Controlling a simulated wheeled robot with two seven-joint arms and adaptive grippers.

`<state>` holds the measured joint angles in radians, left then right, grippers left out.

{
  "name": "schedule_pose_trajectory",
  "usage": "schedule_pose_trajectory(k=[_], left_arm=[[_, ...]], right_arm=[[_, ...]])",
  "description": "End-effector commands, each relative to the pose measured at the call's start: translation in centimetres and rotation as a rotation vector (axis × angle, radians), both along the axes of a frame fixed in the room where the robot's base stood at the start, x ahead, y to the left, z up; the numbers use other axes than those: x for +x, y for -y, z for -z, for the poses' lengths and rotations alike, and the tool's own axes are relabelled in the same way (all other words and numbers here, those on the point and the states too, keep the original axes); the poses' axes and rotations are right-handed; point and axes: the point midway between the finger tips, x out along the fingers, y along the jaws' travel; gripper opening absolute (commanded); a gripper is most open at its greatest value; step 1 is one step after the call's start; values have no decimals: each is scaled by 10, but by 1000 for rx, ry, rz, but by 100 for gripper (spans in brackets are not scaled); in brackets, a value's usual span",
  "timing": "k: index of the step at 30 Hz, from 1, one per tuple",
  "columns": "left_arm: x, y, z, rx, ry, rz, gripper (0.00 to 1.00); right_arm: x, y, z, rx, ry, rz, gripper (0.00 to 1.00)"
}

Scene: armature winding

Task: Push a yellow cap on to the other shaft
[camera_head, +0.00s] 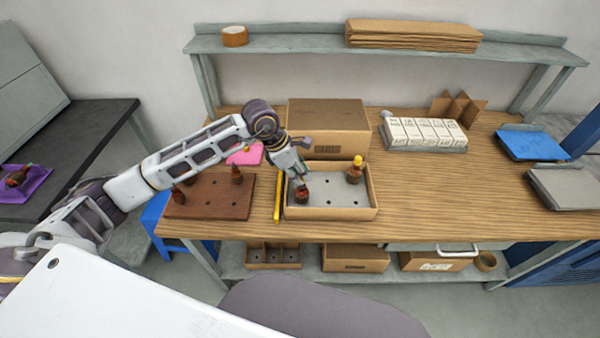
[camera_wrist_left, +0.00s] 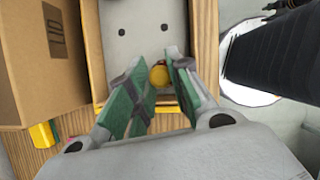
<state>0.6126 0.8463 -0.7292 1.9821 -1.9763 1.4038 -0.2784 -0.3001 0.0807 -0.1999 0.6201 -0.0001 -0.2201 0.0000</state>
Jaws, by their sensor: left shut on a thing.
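An open cardboard tray (camera_head: 335,213) with a grey, holed insert stands on the wooden bench. Two copper armatures stand in it. The right armature (camera_head: 354,174) has a yellow cap (camera_head: 357,160) on its top. The left armature (camera_head: 302,196) stands directly below my left gripper (camera_head: 299,180), which hides its upper end. In the left wrist view, my left gripper (camera_wrist_left: 160,80) has its green fingers closed around a yellow cap (camera_wrist_left: 158,76). A little red-brown shows just beyond that cap. I cannot tell whether the cap touches the shaft. My right gripper is not in view.
A closed cardboard box (camera_head: 328,128) stands close behind the tray. A yellow bar (camera_head: 277,197) lies along its left side. A brown board (camera_head: 211,204) holds several armatures further left. The bench right of the tray (camera_head: 450,200) is clear.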

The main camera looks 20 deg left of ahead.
Motion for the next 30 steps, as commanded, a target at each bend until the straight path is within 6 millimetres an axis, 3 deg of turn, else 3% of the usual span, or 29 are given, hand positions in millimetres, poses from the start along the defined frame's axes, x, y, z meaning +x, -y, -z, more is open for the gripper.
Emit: schedule_pose_trajectory(k=[28, 29, 30], left_arm=[[0, 0, 11, 0, 0, 0, 13], [0, 0, 11, 0, 0, 0, 24], [0, 0, 11, 0, 0, 0, 29]], right_arm=[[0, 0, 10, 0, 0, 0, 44], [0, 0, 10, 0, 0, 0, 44], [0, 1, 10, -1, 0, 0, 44]])
